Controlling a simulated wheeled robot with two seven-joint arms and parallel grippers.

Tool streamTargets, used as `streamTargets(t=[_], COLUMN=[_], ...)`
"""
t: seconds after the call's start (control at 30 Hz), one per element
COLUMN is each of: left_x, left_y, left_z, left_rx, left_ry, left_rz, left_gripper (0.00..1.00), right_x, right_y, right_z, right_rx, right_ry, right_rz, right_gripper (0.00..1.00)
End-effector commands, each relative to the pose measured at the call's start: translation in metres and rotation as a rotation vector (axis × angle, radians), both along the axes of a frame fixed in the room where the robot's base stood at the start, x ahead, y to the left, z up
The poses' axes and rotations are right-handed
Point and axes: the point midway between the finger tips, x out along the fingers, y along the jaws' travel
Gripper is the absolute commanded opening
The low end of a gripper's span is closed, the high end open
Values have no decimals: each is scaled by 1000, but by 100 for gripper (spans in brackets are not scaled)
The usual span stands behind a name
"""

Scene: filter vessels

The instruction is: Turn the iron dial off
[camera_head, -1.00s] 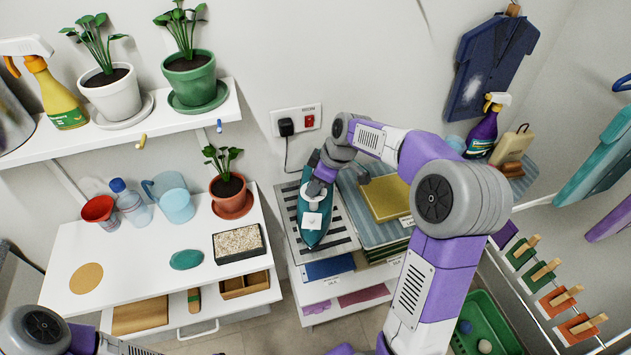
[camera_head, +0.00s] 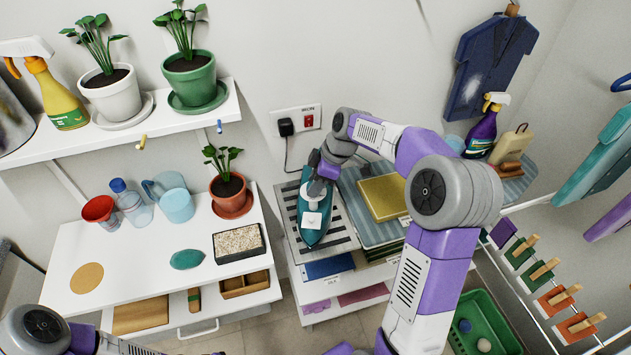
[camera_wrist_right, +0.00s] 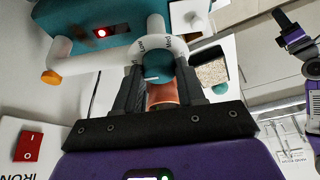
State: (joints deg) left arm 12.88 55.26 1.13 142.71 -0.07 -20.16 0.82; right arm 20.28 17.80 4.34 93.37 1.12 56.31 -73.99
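In the head view the right gripper (camera_head: 318,188) hides the dial. Part of my left gripper (camera_wrist_right: 288,18) shows at the right wrist view's edge.
A wall socket (camera_head: 297,120) with a black plug and red switch is behind the iron. A terracotta potted plant (camera_head: 230,195) stands to the left. A green basket (camera_head: 487,320) is low at right.

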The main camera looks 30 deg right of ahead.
Motion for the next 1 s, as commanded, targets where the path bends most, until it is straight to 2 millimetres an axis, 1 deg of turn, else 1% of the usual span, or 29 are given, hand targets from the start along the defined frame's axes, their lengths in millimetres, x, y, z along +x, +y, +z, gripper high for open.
streamTargets(t=[0.03, 0.13, 0.37, 0.47, 0.57, 0.8, 0.9, 1.0], left_x=[0, 0, 0, 0, 0, 0, 0, 0], left_y=[0, 0, 0, 0, 0, 0, 0, 0], left_z=[0, 0, 0, 1, 3, 9, 11, 12], left_rx=[0, 0, 0, 0, 0, 0, 0, 0], left_ry=[0, 0, 0, 0, 0, 0, 0, 0], left_rz=[0, 0, 0, 0, 0, 0, 0, 0], left_gripper=[0, 0, 0, 0, 0, 0, 0, 0], right_x=[0, 0, 0, 0, -2, -12, -14, -16], right_y=[0, 0, 0, -1, -5, -17, -21, -23], right_z=[-1, -1, 0, 3, 14, 52, 63, 68], right_rx=[0, 0, 0, 0, -1, -1, -1, 0], right_ry=[2, 2, 0, 0, -3, -2, -1, 0], right_rz=[1, -1, -1, -2, -3, -2, -2, -2], right_gripper=[47, 63, 63, 63, 63, 63, 63, 63])
